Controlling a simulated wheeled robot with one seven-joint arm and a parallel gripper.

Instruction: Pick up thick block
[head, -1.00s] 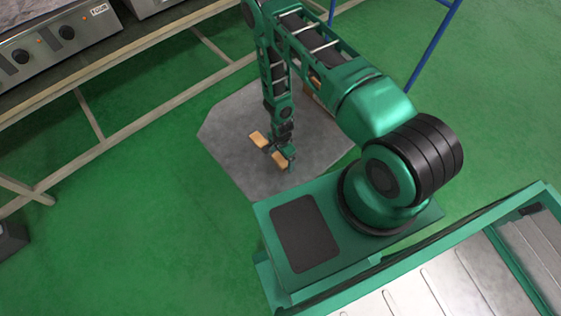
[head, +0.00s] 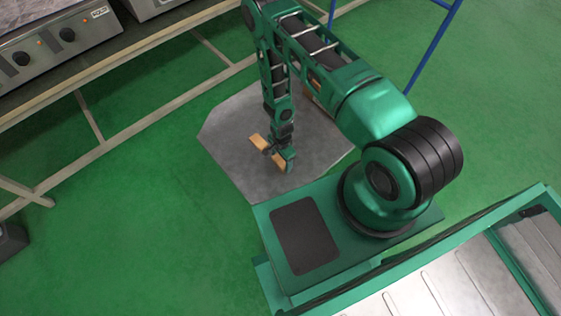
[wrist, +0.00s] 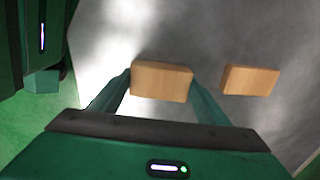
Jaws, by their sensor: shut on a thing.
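My gripper (wrist: 161,84) is shut on a wooden block (wrist: 163,82), with one green finger against each end. The block is tan and box-shaped. A second, similar wooden block (wrist: 250,80) lies apart to its right in the wrist view. In the head view my gripper (head: 279,158) is low over the grey floor patch, and the second block (head: 257,141) shows to its upper left. The held block is partly hidden by the gripper there. I cannot tell from these views whether the held block is raised off the surface.
The grey patch (head: 235,170) lies on the green floor (head: 130,230). A bench (head: 110,65) with a metal appliance (head: 60,35) on it stands at the upper left. A blue frame leg (head: 433,50) stands at the upper right.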

